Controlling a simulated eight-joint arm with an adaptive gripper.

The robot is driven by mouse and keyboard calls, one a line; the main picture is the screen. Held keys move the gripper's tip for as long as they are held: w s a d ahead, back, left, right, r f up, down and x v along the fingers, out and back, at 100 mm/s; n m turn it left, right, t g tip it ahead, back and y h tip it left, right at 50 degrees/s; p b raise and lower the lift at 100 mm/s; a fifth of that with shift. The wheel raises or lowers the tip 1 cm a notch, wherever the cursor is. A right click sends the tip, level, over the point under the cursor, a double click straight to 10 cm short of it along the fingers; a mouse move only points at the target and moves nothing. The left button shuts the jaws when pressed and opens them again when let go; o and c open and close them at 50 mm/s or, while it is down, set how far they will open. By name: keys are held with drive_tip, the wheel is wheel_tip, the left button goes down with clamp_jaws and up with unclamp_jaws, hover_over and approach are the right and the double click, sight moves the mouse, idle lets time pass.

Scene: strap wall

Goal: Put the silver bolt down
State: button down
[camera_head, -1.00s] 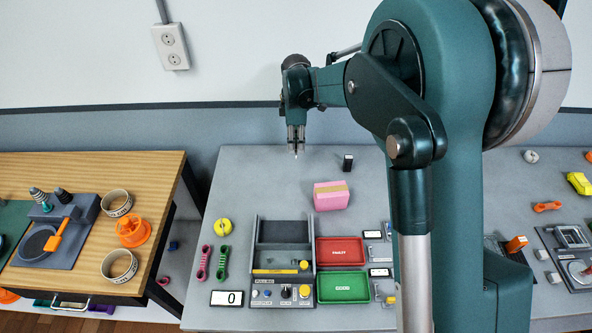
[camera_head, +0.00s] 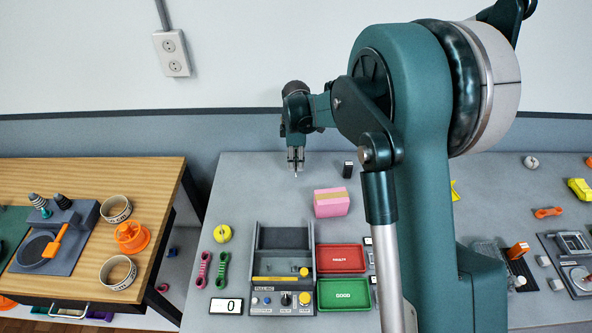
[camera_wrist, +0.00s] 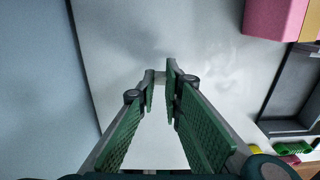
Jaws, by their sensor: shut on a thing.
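My gripper (camera_head: 296,165) is over the back part of the grey table (camera_head: 237,195), pointing down. Its jaws are shut on the silver bolt (camera_head: 296,175), of which only a small pale tip shows below the fingertips. In the wrist view, my gripper's green-padded fingers (camera_wrist: 160,74) come together at their tips, with a small pale grey piece of the bolt (camera_wrist: 160,78) between them. Most of the bolt is hidden by the fingers. I cannot tell whether its tip touches the table.
A pink box (camera_head: 331,204) stands right of my gripper, with a small black block (camera_head: 348,169) behind it. A grey bin unit (camera_head: 283,293), a red tray (camera_head: 341,271) and a green tray (camera_head: 343,307) lie nearer. The tabletop around my gripper is clear.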

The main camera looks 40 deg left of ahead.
sight(296, 165)
drive_tip(key=shift+f, duration=1.9)
drive_tip(key=shift+f, duration=0.2)
drive_tip(key=c, duration=2.5)
unclamp_jaws()
drive_tip(key=shift+o, duration=0.2)
drive_tip(key=shift+r, duration=0.15)
wheel_tip(296, 165, up, 12)
drive_tip(key=shift+r, duration=0.1)
drive_tip(key=shift+w, duration=0.1)
